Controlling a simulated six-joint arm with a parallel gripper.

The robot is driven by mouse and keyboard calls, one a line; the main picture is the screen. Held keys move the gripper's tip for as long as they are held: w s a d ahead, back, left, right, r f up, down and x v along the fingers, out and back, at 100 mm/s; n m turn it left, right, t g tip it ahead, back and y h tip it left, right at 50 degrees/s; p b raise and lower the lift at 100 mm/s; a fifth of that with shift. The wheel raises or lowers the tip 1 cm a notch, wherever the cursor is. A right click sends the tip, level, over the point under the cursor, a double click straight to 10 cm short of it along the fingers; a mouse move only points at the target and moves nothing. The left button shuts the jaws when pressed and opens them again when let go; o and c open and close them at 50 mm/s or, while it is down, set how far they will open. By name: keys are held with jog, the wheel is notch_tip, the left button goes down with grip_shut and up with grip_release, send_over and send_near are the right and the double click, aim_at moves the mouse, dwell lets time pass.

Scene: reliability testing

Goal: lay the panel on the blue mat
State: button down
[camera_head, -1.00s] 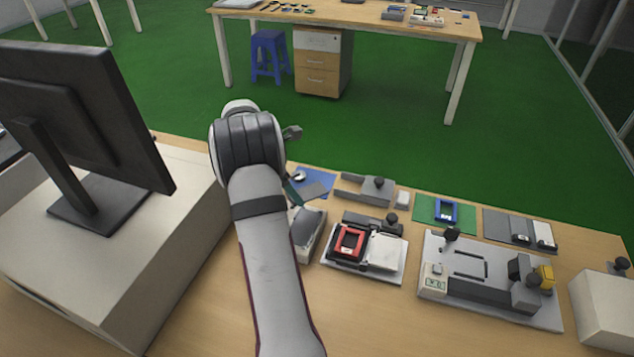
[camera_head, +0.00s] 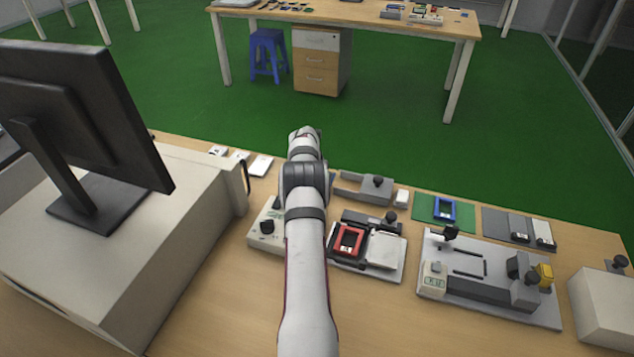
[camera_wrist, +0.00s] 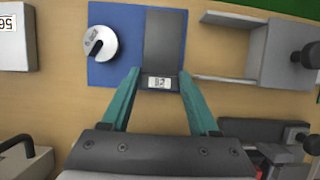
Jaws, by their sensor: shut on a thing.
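The blue mat (camera_wrist: 113,66) lies at the top middle of the wrist view, with a round white knob-like piece (camera_wrist: 101,43) on its left part. My gripper (camera_wrist: 159,77) has its teal fingers shut on the sides of the dark grey panel (camera_wrist: 166,40), at the end with a small white label. The panel points away from my gripper and overlaps the right part of the mat. I cannot tell whether it touches the mat or is held just above it.
Right of the mat is a grey clamp fixture (camera_wrist: 232,62), also in the head view (camera_head: 365,187). A red-framed fixture (camera_head: 349,240), a green mat (camera_head: 424,209) with a blue frame, and a larger grey fixture (camera_head: 490,304) stand further right. A monitor (camera_head: 80,110) is at left.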

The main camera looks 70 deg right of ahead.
jog(key=shift+f, duration=0.2)
jog(key=shift+c, duration=2.1)
grip_release()
jog(key=shift+r, duration=0.1)
